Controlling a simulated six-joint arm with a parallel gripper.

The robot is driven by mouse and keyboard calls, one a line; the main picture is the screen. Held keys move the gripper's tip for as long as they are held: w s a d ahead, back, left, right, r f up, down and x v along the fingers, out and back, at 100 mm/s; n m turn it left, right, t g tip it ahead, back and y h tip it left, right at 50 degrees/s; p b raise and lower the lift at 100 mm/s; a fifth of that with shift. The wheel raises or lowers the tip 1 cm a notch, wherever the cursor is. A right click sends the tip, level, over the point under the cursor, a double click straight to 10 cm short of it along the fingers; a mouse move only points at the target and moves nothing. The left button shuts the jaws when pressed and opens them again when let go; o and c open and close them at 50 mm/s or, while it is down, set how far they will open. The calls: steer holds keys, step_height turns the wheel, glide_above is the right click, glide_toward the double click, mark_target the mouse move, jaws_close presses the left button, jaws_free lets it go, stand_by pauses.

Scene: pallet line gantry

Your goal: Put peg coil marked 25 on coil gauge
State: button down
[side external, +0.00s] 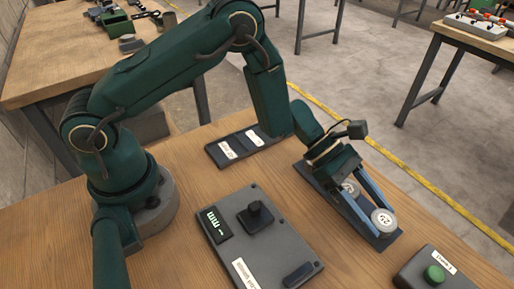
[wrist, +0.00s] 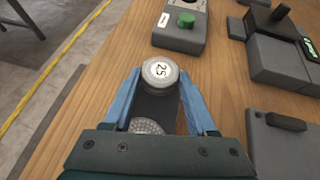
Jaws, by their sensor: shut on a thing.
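The peg coil marked 25 (side external: 383,219) is a short pale round piece with its number facing up. In the wrist view, the coil (wrist: 160,71) sits between the blue fingertips. My gripper (side external: 372,215) is shut on it at the outer end of a dark rack (side external: 388,240); I cannot tell whether the coil still touches the rack. A second coil (wrist: 147,127) lies behind it, between the fingers and partly hidden.
A grey box with a green button (side external: 434,273) stands at front right. Another grey unit with a black block and green display (wrist: 275,45) shows in the wrist view. A dark plate with white labels (side external: 243,145) lies behind. Bare wood separates the rack and panel.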

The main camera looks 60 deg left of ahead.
mark_target(373, 212)
steer(key=shift+f, duration=0.15)
steer(key=shift+c, duration=1)
jaws_free()
steer(key=v, duration=0.5)
steer(key=s+r+m+g, duration=0.2)
steer(key=s+r+m, duration=0.2)
steer(key=r+m, duration=0.3)
steer(key=s+a+r+m+t+y, duration=0.1)
steer(key=s+a+r+m+y, duration=0.4)
steer(key=s+a+m+y, duration=0.2)
steer(key=s+a+m, duration=0.1)
steer(key=s+m, duration=0.1)
steer(key=s, duration=0.1)
steer(key=shift+s+a+r+m, duration=0.15)
steer(key=shift+a+r+m, duration=0.15)
steer(key=shift+a, duration=0.1)
steer(key=shift+o, duration=0.4)
steer(key=s+a+m+t+y, duration=0.2)
steer(key=a+m+t+y, duration=0.1)
steer(key=a, duration=0.6)
steer(key=shift+r+m+t+y, duration=0.35)
steer(key=shift+t+y, duration=0.25)
steer(key=shift+y, duration=0.4)
